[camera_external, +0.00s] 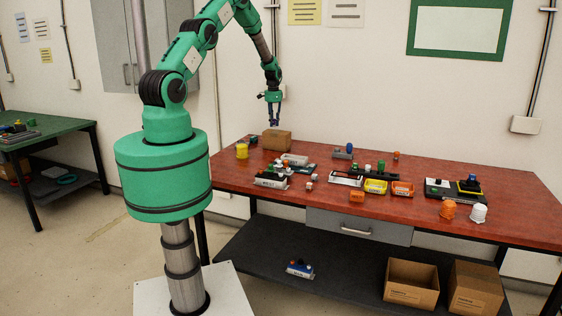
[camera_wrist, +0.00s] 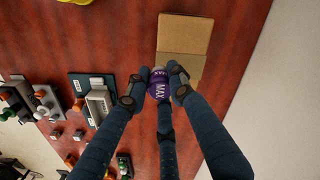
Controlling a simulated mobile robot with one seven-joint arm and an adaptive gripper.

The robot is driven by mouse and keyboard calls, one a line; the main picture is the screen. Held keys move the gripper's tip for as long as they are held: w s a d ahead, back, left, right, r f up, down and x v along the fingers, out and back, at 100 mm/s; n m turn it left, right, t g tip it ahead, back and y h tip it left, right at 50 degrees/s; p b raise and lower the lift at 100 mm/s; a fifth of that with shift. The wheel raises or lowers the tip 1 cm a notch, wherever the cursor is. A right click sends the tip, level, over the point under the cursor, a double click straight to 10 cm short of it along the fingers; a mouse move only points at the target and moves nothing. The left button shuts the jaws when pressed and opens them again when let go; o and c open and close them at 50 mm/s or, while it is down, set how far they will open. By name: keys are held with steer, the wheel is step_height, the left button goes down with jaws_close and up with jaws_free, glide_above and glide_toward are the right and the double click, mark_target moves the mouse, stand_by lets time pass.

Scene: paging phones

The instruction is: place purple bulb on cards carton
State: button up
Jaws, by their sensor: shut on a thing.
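The purple bulb (camera_wrist: 158,89), a rounded purple thing with "MAX" lettering and a pale end, is between the fingers of my gripper (camera_wrist: 161,82) in the wrist view. The fingers are shut on it. The brown cards carton (camera_external: 277,140) stands at the back left of the red table. In the external view my gripper (camera_external: 273,120) points down just above the carton, and the bulb is too small to make out there. In the wrist view the carton (camera_wrist: 183,36) lies just beyond the fingertips, and one finger overlaps its edge. I cannot tell the exact gap between bulb and carton.
A yellow cylinder (camera_external: 242,151) stands left of the carton on the red table (camera_external: 230,175). A grey-white box (camera_external: 294,159) and several small electrical parts lie in front of it. The wall is behind.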

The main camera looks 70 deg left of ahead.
mark_target(277, 132)
steer(key=shift+w+a+f, duration=0.1)
steer(key=shift+w+a, duration=0.45)
steer(key=shift+w, duration=0.2)
steer(key=shift+w+a+f, duration=0.1)
steer(key=shift+w+a, duration=0.45)
steer(key=shift+w, duration=0.15)
steer(key=shift+f, duration=0.1)
steer(key=shift+f+p, duration=0.6)
steer(key=shift+f, duration=1)
steer(key=shift+f, duration=0.1)
steer(key=o, duration=1)
steer(key=shift+r+b, duration=0.85)
steer(key=shift+r, duration=5.25)
